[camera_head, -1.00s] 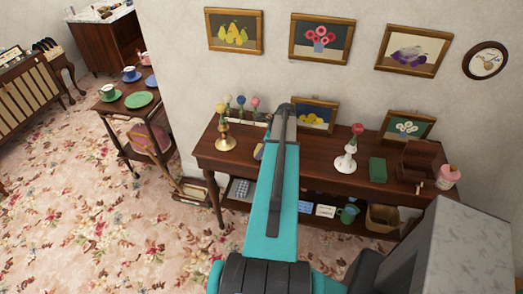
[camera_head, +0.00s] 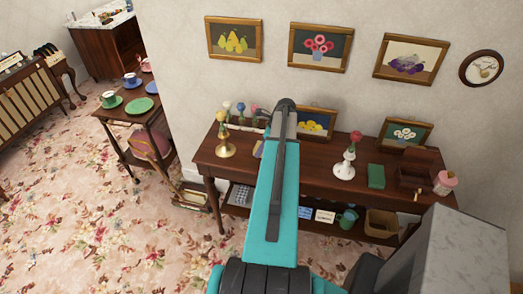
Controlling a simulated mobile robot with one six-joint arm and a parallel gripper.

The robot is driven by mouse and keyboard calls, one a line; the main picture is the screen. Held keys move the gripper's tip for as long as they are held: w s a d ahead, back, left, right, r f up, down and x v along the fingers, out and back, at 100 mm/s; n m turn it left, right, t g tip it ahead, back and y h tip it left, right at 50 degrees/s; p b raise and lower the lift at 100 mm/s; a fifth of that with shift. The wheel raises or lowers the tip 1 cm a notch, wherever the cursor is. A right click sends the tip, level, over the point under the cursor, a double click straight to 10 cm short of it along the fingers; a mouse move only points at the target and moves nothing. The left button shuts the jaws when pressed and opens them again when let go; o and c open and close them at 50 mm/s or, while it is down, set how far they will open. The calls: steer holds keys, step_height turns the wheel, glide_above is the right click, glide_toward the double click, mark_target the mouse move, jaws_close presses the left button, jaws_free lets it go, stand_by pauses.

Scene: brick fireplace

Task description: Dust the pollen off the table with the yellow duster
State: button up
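A dark wooden console table (camera_head: 322,172) stands against the wall, with a lower shelf. My teal arm crosses in front of it and hides part of its top. My gripper cannot be made out; only the arm and its dark upper joint show. I cannot clearly identify the yellow duster, and no pollen can be made out at this size. A brass holder (camera_head: 225,150) with a yellow flower stands at the table's left end. A white holder (camera_head: 345,168) with a red flower stands right of my arm.
A green box (camera_head: 376,176), an open brown box (camera_head: 413,172) and a pink jar (camera_head: 445,183) fill the table's right side. Framed pictures lean at its back. A smaller table (camera_head: 154,117) with cups and plates stands left. Flowered carpet (camera_head: 90,215) is open at front left.

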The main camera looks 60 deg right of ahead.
steer(key=shift+r, duration=0.15)
steer(key=shift+r, duration=1.45)
steer(key=shift+w+a, duration=0.15)
steer(key=shift+w, duration=0.05)
steer(key=w+a+r+n+g+y+b, duration=0.2)
steer(key=w+a+n+b, duration=0.7)
steer(key=w+a, duration=1.4)
steer(key=w+a+r+n+g+b, duration=0.1)
steer(key=a+n, duration=0.6)
steer(key=a, duration=1)
steer(key=w+a+r+n+g+b, duration=0.1)
steer(key=a+n, duration=0.6)
steer(key=a, duration=1.1)
steer(key=w+g+b, duration=0.1)
steer(key=g+b, duration=0.1)
steer(key=g, duration=0.1)
steer(key=shift+w+a+r+y, duration=0.2)
steer(key=shift+a+y, duration=0.1)
steer(key=shift+a, duration=0.05)
